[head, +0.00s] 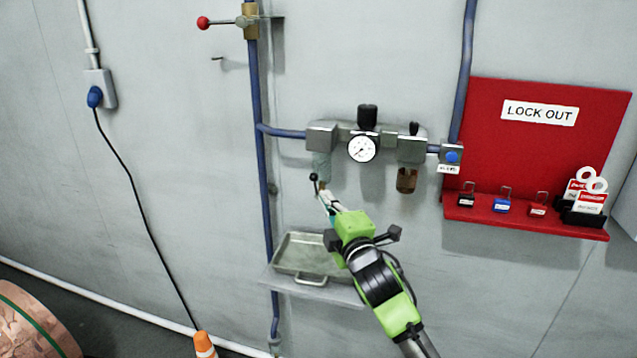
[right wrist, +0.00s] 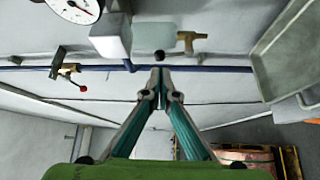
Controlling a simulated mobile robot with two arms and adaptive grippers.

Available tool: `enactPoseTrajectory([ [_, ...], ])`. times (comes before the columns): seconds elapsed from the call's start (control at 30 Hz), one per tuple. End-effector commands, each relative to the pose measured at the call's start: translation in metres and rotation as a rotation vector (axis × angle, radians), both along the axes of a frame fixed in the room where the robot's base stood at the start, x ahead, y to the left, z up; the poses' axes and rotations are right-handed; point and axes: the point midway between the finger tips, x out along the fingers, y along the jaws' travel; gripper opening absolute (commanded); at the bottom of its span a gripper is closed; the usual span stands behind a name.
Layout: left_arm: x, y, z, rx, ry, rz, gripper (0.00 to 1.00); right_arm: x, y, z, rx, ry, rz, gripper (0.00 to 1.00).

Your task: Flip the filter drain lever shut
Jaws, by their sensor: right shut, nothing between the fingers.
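The filter bowl (head: 321,166), pale and translucent, hangs under the left block of the air unit on the wall. Below it is a brass drain valve (right wrist: 190,38). The drain lever's black ball knob (head: 314,177) stands just left of the valve, and its stem runs down beside it. My right gripper (head: 325,196) is just below the knob, fingers pointing up at the valve, shut and empty. In the right wrist view the knob (right wrist: 159,56) shows just beyond the fingertips; I cannot tell whether they touch. My left gripper is not in view.
A metal drip tray (head: 284,262) sits on a shelf below the valve, close to my right arm. A blue pipe (head: 257,100) runs down the wall at left. A pressure gauge (head: 362,149) and red lockout board (head: 487,130) are to the right.

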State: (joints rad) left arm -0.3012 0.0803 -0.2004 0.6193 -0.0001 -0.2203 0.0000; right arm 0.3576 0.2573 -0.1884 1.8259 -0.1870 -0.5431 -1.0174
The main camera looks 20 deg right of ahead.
Motion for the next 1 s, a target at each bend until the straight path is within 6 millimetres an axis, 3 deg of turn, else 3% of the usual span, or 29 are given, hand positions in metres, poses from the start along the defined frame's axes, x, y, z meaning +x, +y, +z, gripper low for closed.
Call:
enactPoseTrajectory([
  [0.2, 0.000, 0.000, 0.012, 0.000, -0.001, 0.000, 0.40, 0.037, 0.001, 0.005, 0.002, 0.001, 0.000, 0.00],
  [0.4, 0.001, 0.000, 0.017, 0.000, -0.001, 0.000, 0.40, 0.058, 0.001, 0.005, 0.002, 0.001, 0.000, 0.00],
  [1.0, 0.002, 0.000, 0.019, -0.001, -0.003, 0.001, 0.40, 0.067, 0.001, 0.005, -0.003, 0.003, 0.001, 0.00],
])
